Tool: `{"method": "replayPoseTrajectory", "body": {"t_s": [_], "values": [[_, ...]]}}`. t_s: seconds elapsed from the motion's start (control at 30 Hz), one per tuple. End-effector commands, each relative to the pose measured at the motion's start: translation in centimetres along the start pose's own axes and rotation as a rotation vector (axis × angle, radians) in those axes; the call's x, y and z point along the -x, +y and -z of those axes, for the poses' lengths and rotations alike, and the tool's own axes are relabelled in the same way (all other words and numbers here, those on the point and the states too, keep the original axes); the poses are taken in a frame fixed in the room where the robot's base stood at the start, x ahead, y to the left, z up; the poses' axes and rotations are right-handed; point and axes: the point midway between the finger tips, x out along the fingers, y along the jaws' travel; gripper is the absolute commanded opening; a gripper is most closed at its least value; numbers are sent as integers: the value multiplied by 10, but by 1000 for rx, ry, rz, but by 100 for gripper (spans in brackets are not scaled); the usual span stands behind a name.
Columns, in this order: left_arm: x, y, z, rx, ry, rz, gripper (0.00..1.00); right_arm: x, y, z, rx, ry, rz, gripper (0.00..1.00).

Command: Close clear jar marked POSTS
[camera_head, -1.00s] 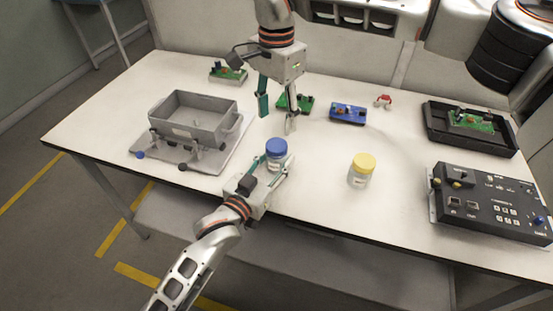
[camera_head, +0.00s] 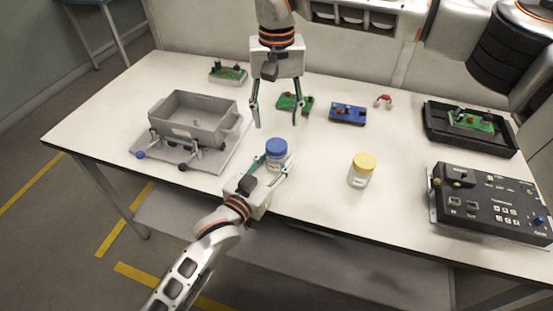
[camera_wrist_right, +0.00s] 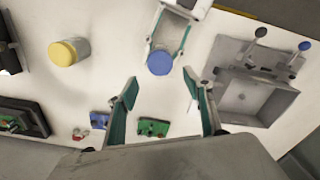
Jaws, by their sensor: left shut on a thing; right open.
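A clear jar with a blue lid (camera_head: 276,148) stands upright near the table's front edge. My left gripper (camera_head: 272,168) is shut on this jar, its fingers around the body below the lid. A second clear jar with a yellow lid (camera_head: 361,170) stands upright to the right, untouched. The labels are too small to read. My right gripper (camera_head: 274,112) is open and empty, pointing down above and behind the blue-lidded jar. In the right wrist view, the blue lid (camera_wrist_right: 160,63) lies beyond the open fingers (camera_wrist_right: 165,85), and the yellow lid (camera_wrist_right: 63,53) shows at upper left.
A grey bin (camera_head: 195,118) on a plate stands at left. Green (camera_head: 294,102) and blue (camera_head: 348,114) circuit boards lie behind the jars, beside a small red item (camera_head: 383,100). A black tray (camera_head: 428,128) and control box (camera_head: 470,212) occupy the right. Table between the jars is clear.

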Motion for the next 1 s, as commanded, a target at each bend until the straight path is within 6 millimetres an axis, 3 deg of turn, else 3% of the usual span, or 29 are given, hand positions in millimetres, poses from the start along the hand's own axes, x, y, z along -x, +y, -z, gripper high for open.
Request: {"method": "replayPoseTrajectory", "body": {"t_s": [0.17,0.63,1.0], "values": [[0,0,0,0,-1,0,0,-8,0,0,-1,-2,1,51],[0,0,0,0,-1,0,0,-71,0,0,-2,-2,1,51],[0,0,0,0,-1,0,0,-80,0,0,-2,0,0,51]]}}
